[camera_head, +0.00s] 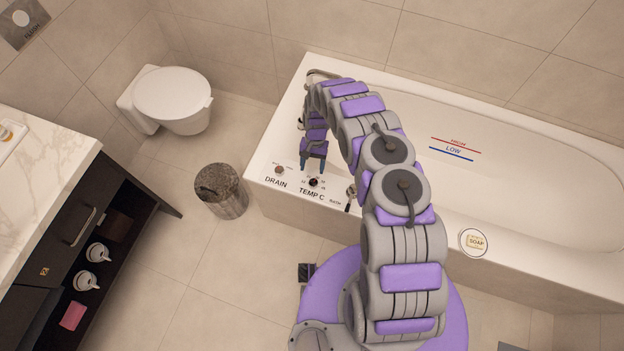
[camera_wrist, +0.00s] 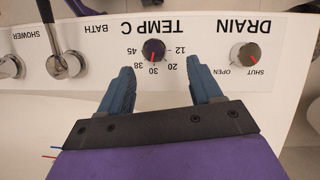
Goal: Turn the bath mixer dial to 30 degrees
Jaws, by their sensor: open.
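The bath mixer dial (camera_wrist: 153,50) is a small dark round knob under the upside-down "TEMP C" lettering in the wrist view, ringed by numbers from 12 to 45. Its short red mark appears to point down in the picture, near the 30. The dial also shows on the tub's rim in the head view (camera_head: 313,183). My gripper (camera_wrist: 161,70) is open and empty. Its two blue fingers point toward the dial, one to each side, and seem apart from it. In the head view my gripper (camera_head: 312,163) is just above the dial.
The drain knob (camera_wrist: 246,55) is right of the dial in the wrist view; the bath lever (camera_wrist: 66,62) and shower knob (camera_wrist: 10,67) are left. The white bathtub (camera_head: 540,165) spreads behind my arm. A bin (camera_head: 221,191) stands left of the tub, with clear floor around.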

